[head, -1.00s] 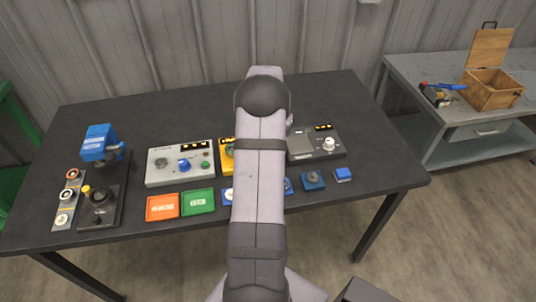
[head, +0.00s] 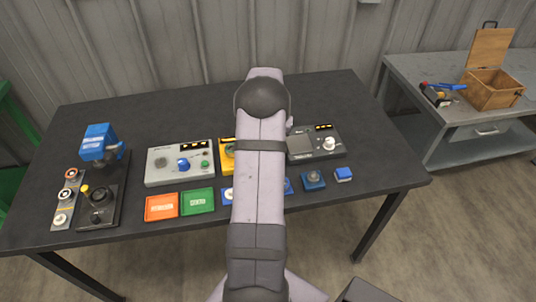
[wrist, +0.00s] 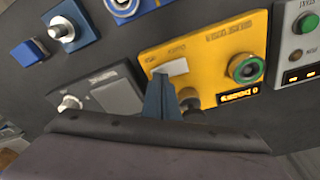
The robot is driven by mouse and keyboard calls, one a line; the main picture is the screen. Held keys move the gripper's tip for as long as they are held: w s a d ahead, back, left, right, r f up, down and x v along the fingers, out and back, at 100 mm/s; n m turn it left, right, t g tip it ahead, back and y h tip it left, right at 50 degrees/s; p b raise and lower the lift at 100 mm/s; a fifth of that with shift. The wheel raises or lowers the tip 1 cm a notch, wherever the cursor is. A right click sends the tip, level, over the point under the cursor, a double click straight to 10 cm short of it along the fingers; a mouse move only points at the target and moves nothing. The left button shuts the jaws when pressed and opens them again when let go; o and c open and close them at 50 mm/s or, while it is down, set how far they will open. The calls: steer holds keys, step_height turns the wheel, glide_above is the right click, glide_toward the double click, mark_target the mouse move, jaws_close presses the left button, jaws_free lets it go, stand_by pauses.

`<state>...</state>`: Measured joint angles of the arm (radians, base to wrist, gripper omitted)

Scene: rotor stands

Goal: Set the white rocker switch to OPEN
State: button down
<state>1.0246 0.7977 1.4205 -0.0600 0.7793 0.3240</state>
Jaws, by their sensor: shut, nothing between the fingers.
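The yellow panel box (wrist: 205,45) fills the middle of the wrist view. The white rocker switch (wrist: 173,68) sits near its lower left corner, beside small dark lettering too blurred to read. My gripper (wrist: 158,80) is shut and empty, its blue-grey fingertips at the rocker's lower left side. I cannot tell whether they touch it, and the rocker's tilt is unclear. In the head view only a sliver of the yellow box (head: 227,157) shows left of my arm; the rocker and my gripper are hidden there.
A dark knob (wrist: 190,110) stands close to the fingers. A green ringed knob (wrist: 245,68) and a lit display (wrist: 240,95) share the yellow box. A dark grey box (head: 318,145) and a light grey box (head: 180,177) flank it on the table.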

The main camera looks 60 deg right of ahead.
steer(key=shift+f, duration=0.25)
step_height(320, 180, up, 7)
steer(key=p, duration=0.5)
stand_by(0.6)
stand_by(0.4)
